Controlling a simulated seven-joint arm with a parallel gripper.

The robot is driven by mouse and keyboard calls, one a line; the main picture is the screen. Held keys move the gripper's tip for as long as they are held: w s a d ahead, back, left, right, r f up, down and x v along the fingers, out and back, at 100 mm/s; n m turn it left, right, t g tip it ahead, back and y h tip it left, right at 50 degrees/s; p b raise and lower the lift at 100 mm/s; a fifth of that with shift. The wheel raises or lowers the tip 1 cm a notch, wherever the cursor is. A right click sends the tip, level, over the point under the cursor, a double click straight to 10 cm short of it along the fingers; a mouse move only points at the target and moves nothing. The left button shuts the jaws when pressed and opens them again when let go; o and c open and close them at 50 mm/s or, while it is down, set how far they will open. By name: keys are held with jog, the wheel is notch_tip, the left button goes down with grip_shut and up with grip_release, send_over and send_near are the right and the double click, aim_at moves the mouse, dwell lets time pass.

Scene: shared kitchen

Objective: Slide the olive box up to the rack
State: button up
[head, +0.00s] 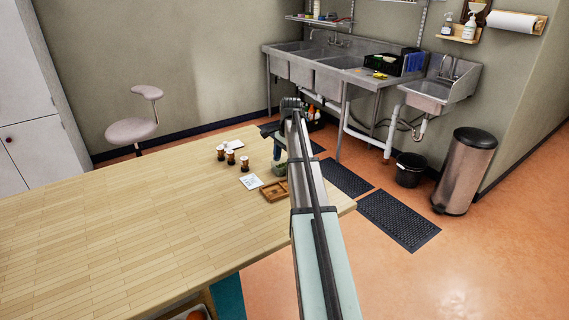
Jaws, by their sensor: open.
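A small olive-green object, seemingly the olive box (281,170), sits on the wooden table (130,235) near its right end. My arm partly hides it. A low brown wooden tray with compartments, possibly the rack (273,191), lies just in front of it; I cannot tell whether the two touch. My gripper (279,158) points down at the olive box, just above or around it. It is open; its fingers are small and partly hidden, and I cannot tell how they sit against the box.
Several small dark jars with pale lids (231,157) stand left of the box. A white card (251,181) lies beside the tray, and another white item (234,144) lies behind the jars. The table's left part is clear. Its right edge is close to the tray.

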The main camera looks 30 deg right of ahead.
notch_tip(320, 180, up, 13)
jog(key=d, duration=0.1)
jog(key=shift+d, duration=0.3)
jog(key=shift+f, duration=0.15)
dwell(0.4)
